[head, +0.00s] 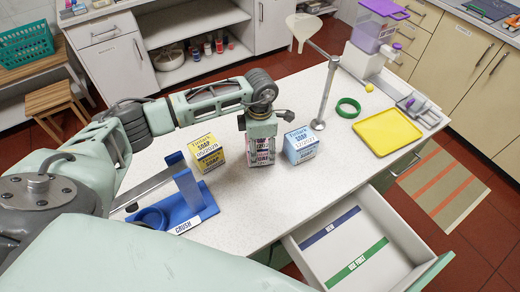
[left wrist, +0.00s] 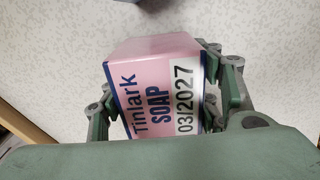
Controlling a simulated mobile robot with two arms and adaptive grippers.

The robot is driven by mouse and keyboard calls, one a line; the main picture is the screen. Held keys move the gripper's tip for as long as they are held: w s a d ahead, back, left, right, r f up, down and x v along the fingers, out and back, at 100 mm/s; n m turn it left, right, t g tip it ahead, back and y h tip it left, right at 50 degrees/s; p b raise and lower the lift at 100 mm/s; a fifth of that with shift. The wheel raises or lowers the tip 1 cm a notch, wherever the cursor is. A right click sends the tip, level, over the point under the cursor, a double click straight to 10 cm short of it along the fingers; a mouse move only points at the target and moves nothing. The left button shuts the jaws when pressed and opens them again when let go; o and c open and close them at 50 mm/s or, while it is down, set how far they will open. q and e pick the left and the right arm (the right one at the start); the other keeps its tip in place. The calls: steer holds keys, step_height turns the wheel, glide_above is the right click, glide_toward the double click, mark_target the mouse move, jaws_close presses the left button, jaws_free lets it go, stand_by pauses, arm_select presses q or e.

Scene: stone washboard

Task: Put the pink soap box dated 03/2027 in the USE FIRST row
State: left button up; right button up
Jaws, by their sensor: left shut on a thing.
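The pink soap box (head: 261,158) stands upright between the yellow and blue boxes. In the left wrist view the pink soap box (left wrist: 160,88) reads Tinlark SOAP 03/2027. My left gripper (head: 262,140) reaches down over it and is shut on it. The fingers (left wrist: 165,100) press on its two sides. Whether the box touches the counter I cannot tell. The open drawer (head: 318,257) at the front right holds a blue NEW strip (head: 330,228) and a green USE FIRST strip (head: 357,263); no boxes show in it. My right gripper is not in view.
A yellow soap box (head: 208,155) and a light blue soap box (head: 301,146) flank the pink one closely. A blue CRUSH stand (head: 190,200) is at left. A metal post (head: 325,95), green ring (head: 348,108) and yellow tray (head: 388,136) stand right. The counter before the drawer is clear.

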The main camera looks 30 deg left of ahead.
arm_select(q)
step_height(320, 180, up, 9)
steer(key=b, duration=0.3)
steer(key=shift+f, duration=0.2)
steer(key=shift+r, duration=0.3)
